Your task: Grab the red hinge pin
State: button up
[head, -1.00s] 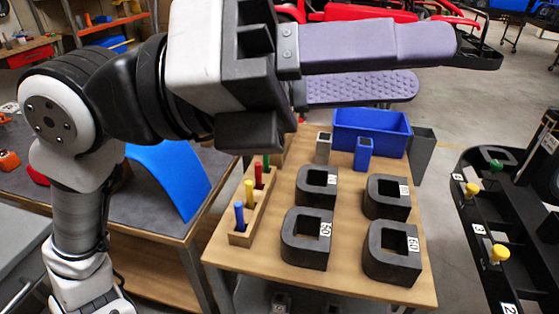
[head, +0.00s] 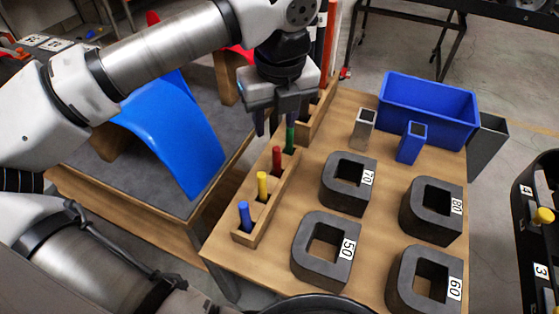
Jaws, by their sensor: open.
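The red hinge pin (head: 277,159) stands upright in a wooden rack (head: 259,223) on the left side of the wooden table. A green pin (head: 290,138) stands behind it, and a yellow pin (head: 263,186) and a blue pin (head: 244,215) stand in front of it. My gripper (head: 281,126) points down above the far end of the rack, its fingers apart and nothing seen between them. It is near the green pin's top and behind the red pin. Whether a finger touches the green pin I cannot tell.
Several dark numbered blocks, such as block 70 (head: 335,199), stand right of the rack. A blue bin (head: 428,107), a blue holder (head: 411,145) and a grey holder (head: 363,127) are at the back. A curved blue panel (head: 178,135) lies on the left bench.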

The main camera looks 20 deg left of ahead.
aim_at(277, 149)
jog(key=f, duration=0.4)
jog(key=shift+w+a+f, duration=0.15)
jog(key=shift+w+f, duration=0.1)
jog(key=shift+w, duration=0.1)
jog(key=shift+w+a+f+p, duration=0.15)
jog(key=shift+f+p, duration=0.25)
jog(key=shift+f, duration=0.45)
jog(key=shift+w+d+f+p, duration=0.15)
jog(key=shift+f+p, duration=0.25)
jog(key=shift+f, duration=0.5)
jog(key=shift+w+a+f+p, duration=0.15)
jog(key=shift+w+f+p, duration=0.2)
jog(key=shift+f, duration=0.5)
jog(key=shift+s, duration=0.1)
grip_shut()
